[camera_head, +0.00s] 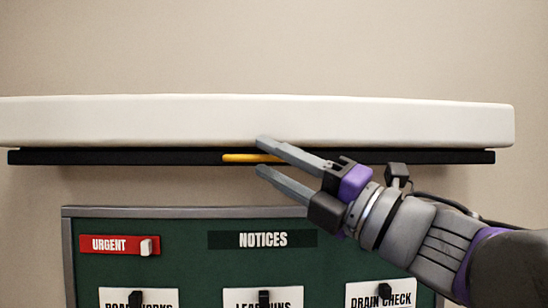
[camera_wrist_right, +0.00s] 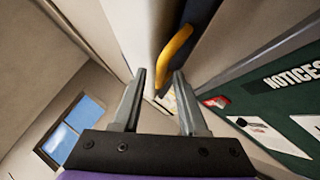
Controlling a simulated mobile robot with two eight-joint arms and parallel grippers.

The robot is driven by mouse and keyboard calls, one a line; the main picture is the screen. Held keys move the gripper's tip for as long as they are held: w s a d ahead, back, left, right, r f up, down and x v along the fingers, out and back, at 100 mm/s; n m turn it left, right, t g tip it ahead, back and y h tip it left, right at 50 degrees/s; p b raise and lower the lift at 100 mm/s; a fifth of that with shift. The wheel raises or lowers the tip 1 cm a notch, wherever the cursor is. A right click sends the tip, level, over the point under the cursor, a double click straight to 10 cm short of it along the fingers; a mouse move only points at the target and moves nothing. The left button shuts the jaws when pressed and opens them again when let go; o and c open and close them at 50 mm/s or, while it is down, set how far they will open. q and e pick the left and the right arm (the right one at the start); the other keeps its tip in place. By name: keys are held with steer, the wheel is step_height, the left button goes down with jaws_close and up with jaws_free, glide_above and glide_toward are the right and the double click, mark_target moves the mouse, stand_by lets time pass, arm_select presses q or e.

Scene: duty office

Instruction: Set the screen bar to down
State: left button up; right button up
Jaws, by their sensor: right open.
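The screen bar (camera_head: 120,157) is a long black bar right under a white casing (camera_head: 120,120) on the wall. A yellow handle (camera_head: 237,158) sits at its middle. My right gripper (camera_head: 262,156) comes in from the right, open, with one fingertip above the handle's level and one below in the head view. In the right wrist view the handle (camera_wrist_right: 177,55) shows just beyond the fingertips (camera_wrist_right: 160,78), closer to the right finger. I cannot tell whether a finger touches it. The gripper hides the handle's right end. My left gripper is not in view.
A green notice board (camera_head: 170,232) with a grey frame hangs below the bar, with a red urgent tag (camera_head: 118,245) and several clipped notices. A strip of bare wall lies between bar and board. A window (camera_wrist_right: 70,130) shows at the left in the wrist view.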

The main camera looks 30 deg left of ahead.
steer(key=shift+c, duration=0.2)
jaws_close()
stand_by(1.3)
